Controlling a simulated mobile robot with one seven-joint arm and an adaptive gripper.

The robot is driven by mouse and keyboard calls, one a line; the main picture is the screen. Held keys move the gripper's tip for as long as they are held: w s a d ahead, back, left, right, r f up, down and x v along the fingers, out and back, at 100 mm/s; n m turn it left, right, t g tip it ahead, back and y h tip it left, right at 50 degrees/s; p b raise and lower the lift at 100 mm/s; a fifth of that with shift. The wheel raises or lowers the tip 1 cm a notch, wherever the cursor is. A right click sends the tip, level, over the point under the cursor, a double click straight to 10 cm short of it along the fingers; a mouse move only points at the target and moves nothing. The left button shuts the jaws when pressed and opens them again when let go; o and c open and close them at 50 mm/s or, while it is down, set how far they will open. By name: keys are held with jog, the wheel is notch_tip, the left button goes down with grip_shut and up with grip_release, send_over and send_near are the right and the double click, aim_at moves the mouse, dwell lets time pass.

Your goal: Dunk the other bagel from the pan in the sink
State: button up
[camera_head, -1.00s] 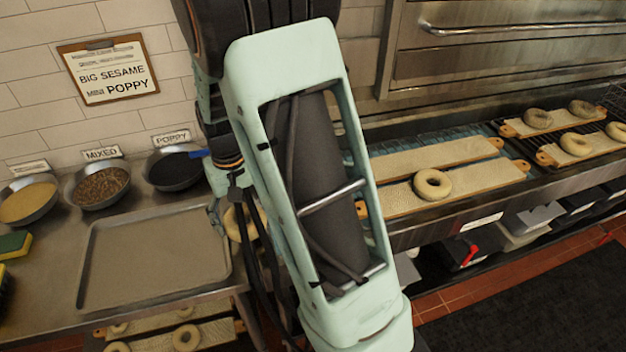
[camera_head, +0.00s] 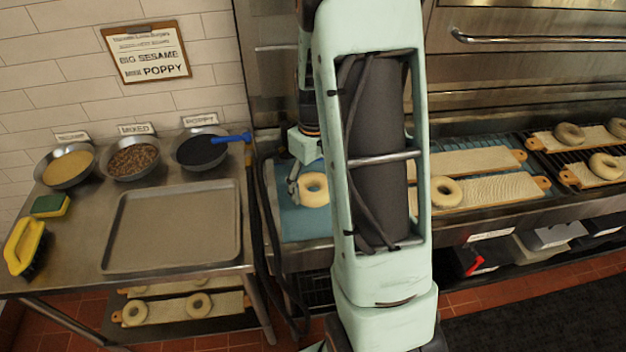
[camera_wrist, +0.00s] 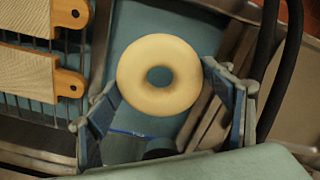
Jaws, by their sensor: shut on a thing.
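My gripper (camera_head: 297,184) is shut on a plain pale bagel (camera_head: 317,200), which hangs over the blue sink (camera_head: 292,229). In the wrist view the bagel (camera_wrist: 160,101) sits between the two fingers of my gripper (camera_wrist: 162,90), with blue behind it. I cannot tell whether the bagel touches the water. The grey pan (camera_head: 172,230) on the left table is empty. Part of the sink is hidden behind my arm.
Another bagel (camera_head: 445,201) lies on a covered board (camera_head: 500,193) right of my arm. More bagels on boards are at the far right and on the lower shelf. Bowls of sesame (camera_head: 68,168), mixed (camera_head: 133,157) and poppy (camera_head: 201,151) stand behind the pan.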

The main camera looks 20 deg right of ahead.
notch_tip(320, 180, down, 14)
jog(key=b, duration=1)
jog(key=shift+f, duration=0.15)
dwell(0.8)
notch_tip(320, 180, up, 13)
jog(key=p, duration=0.8)
jog(key=shift+p, duration=0.3)
dwell(0.4)
